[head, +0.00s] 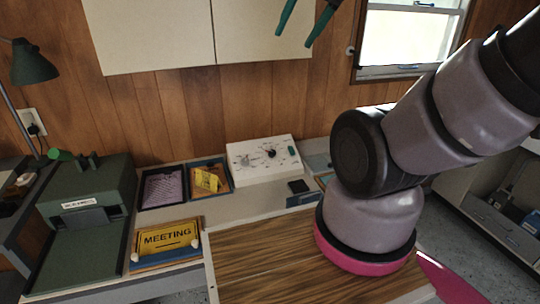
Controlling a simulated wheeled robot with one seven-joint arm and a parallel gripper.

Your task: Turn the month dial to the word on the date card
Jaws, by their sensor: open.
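A white sloped panel (285,170) stands at the back of the desk against the wood wall. It carries a dark round knob (271,153) ringed by small marks and a grey knob (243,161) to its left. The marks are too small to read, so I cannot tell which knob is the month dial or where it points. No card shows a readable month; a yellow card (206,180) with unreadable marks lies in a tray left of the panel. My gripper (294,39) shows only its two green fingers, apart and empty, at the top edge, well clear of the panel.
A yellow "MEETING" sign (168,238) stands at the front left. A green machine (85,210) and a lamp (32,66) are at far left. A purple sheet (163,187) lies in a tray. A small dark block (298,187) sits before the panel. White cabinets (150,35) hang above.

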